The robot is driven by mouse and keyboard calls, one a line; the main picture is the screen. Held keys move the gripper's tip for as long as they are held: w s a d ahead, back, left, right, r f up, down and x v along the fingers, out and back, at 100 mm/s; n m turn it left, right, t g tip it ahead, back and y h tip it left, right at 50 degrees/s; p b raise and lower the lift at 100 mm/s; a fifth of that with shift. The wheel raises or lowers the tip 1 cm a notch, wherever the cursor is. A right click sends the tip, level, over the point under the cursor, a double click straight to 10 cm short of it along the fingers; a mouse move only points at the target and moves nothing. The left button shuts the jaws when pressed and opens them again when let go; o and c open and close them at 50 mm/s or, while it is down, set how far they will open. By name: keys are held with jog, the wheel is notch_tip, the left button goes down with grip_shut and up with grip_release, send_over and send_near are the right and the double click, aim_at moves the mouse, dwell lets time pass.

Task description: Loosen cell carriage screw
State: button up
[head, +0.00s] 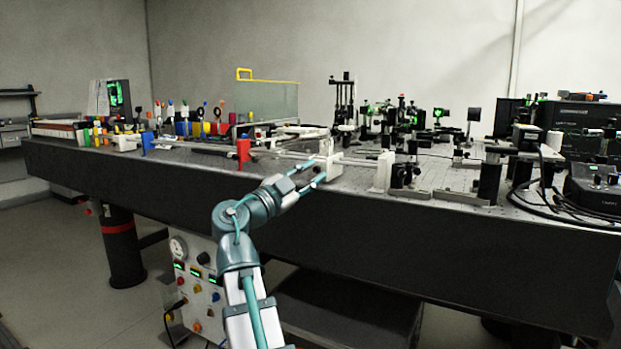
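My arm reaches up from the bottom of the head view to the front edge of the optical bench. My gripper (326,162) is at the bench's front part, beside small white parts on a pale rail. Its fingers are too small to tell open from shut, or whether they touch anything. A white block (383,172) stands just right of it, next to a dark optical mount (404,176). I cannot tell which part is the cell carriage. The carriage screw cannot be made out.
The optical bench (400,220) has a long dark front side. A red holder (243,153) stands left of my gripper. Many optical mounts crowd the bench behind it. Cables and dark instruments (597,185) fill the right end.

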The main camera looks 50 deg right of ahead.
grip_shut()
